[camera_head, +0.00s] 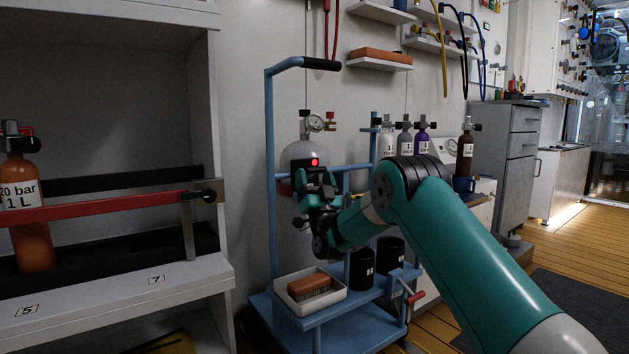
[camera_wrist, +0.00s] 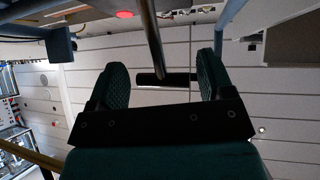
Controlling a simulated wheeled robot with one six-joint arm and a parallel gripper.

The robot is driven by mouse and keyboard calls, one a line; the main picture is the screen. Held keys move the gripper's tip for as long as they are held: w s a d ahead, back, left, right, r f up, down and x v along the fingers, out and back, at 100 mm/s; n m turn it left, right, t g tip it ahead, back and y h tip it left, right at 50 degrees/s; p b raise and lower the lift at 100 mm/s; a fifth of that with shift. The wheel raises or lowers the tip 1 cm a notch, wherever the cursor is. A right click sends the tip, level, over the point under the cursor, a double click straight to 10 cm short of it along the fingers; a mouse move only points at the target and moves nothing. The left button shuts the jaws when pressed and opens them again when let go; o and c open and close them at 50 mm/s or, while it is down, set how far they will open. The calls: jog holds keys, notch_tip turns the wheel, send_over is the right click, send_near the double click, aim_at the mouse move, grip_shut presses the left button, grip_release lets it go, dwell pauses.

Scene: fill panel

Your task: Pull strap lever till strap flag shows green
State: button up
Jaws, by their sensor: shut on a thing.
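The strap flag (camera_head: 314,162) shows red on a dark box in front of the grey gas cylinder (camera_head: 297,149) on the blue trolley. It also shows red at the top of the wrist view (camera_wrist: 124,14). My gripper (camera_head: 316,186) is just below the flag, shut on the strap lever. In the wrist view the lever's grey rod (camera_wrist: 150,40) comes down from the top to a black crossbar (camera_wrist: 167,79) between my two fingers (camera_wrist: 165,82). In the head view my gripper hides the lever, and the strap itself is hard to make out.
The blue trolley (camera_head: 270,180) carries a white tray (camera_head: 335,295) with a brush (camera_head: 309,285) and dark canisters (camera_head: 362,270) below my arm. Small bottles (camera_head: 405,140) stand behind. A shelf with a red bar (camera_head: 100,209) and an orange cylinder (camera_head: 28,240) is at left. Open floor lies at right.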

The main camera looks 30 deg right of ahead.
jog(key=shift+f, duration=0.1)
jog(key=o, duration=1.3)
notch_tip(320, 180, up, 20)
jog(key=p, duration=1.7)
jog(key=shift+d, duration=0.1)
